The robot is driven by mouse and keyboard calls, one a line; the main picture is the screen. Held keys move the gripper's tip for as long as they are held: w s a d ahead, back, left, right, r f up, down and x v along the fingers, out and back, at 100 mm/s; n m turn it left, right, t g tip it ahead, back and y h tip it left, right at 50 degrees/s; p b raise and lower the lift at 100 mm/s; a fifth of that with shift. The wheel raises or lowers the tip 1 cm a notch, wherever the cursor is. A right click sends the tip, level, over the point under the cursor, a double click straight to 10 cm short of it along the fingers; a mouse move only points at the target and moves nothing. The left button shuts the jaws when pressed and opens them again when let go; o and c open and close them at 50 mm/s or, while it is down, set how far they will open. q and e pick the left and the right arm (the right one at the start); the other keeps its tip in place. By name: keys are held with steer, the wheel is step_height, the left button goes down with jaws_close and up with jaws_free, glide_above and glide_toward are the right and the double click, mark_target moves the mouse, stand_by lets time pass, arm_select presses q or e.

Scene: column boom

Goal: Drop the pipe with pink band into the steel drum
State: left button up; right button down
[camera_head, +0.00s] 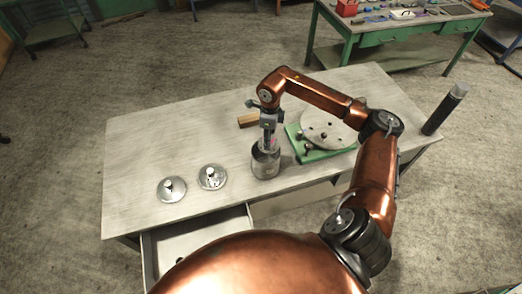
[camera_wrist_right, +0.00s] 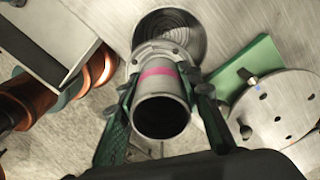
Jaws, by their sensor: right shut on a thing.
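The pipe with the pink band (camera_wrist_right: 160,99) is a grey hollow tube, held between the fingers of my right gripper in the wrist view. My right gripper (camera_head: 268,138) is shut on it, above the steel drum (camera_head: 265,168) on the table. In the wrist view the drum (camera_wrist_right: 195,38) shows as a dark round opening behind the pipe's far end. The pipe is roughly over the drum's mouth; I cannot tell whether its lower end is inside the rim. In the head view the gripper mostly hides the pipe. My left gripper is not in view.
Two round metal discs with knobs (camera_head: 171,189) (camera_head: 212,177) lie left of the drum. A green base with a round plate (camera_head: 328,130) stands to the right. A wooden block (camera_head: 248,120) lies behind. An open drawer (camera_head: 205,243) juts out in front.

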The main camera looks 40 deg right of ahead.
steer(key=shift+w+d+r+m, duration=0.25)
steer(key=shift+d+m, duration=0.15)
steer(key=shift+m, duration=0.1)
steer(key=shift+w+d+r+m, duration=0.2)
steer(key=shift+d+m, duration=0.2)
steer(key=shift+m, duration=0.1)
steer(key=shift+d+f, duration=0.1)
steer(key=shift+f, duration=0.5)
step_height(320, 180, down, 4)
steer(key=shift+r+b, duration=0.2)
steer(key=shift+b, duration=0.65)
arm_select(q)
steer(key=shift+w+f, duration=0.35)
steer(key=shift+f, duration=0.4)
arm_select(e)
steer(key=shift+f, duration=0.55)
